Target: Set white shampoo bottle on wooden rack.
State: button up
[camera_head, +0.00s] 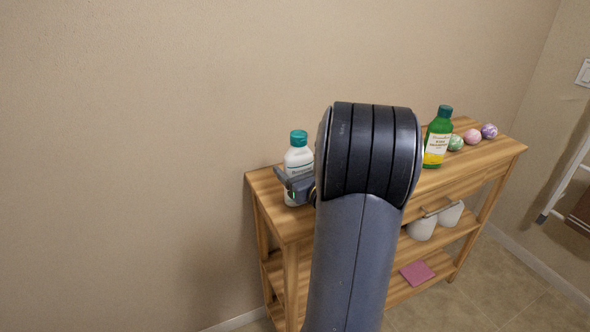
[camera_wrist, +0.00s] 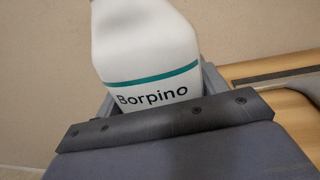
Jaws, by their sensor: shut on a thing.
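The white shampoo bottle (camera_head: 298,160) has a teal cap and stands upright at the left end of the wooden rack's top. Its base looks on or just above the board; I cannot tell which. My gripper (camera_head: 298,184) is shut around the bottle's lower body. In the wrist view the bottle (camera_wrist: 150,50) shows a teal band and the word "Borpino" between the jaws of my gripper (camera_wrist: 155,100). The wooden rack (camera_head: 268,181) has a top board and lower shelves. My arm hides the middle of its top.
A green bottle (camera_head: 437,140) stands on the rack top, right of my arm. Several coloured balls (camera_head: 472,137) lie to its right. White containers (camera_head: 421,228) stand on a middle shelf, and a pink cloth-like square (camera_head: 417,273) lies below. A wall is close behind the rack.

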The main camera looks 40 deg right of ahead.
jog(key=shift+f, duration=0.1)
jog(key=o, duration=1.2)
jog(key=shift+s+r, duration=0.2)
jog(key=s, duration=0.4)
jog(key=s+a, duration=0.1)
jog(key=s, duration=0.6)
jog(key=shift+s+a+b, duration=0.3)
jog(key=shift+b, duration=0.05)
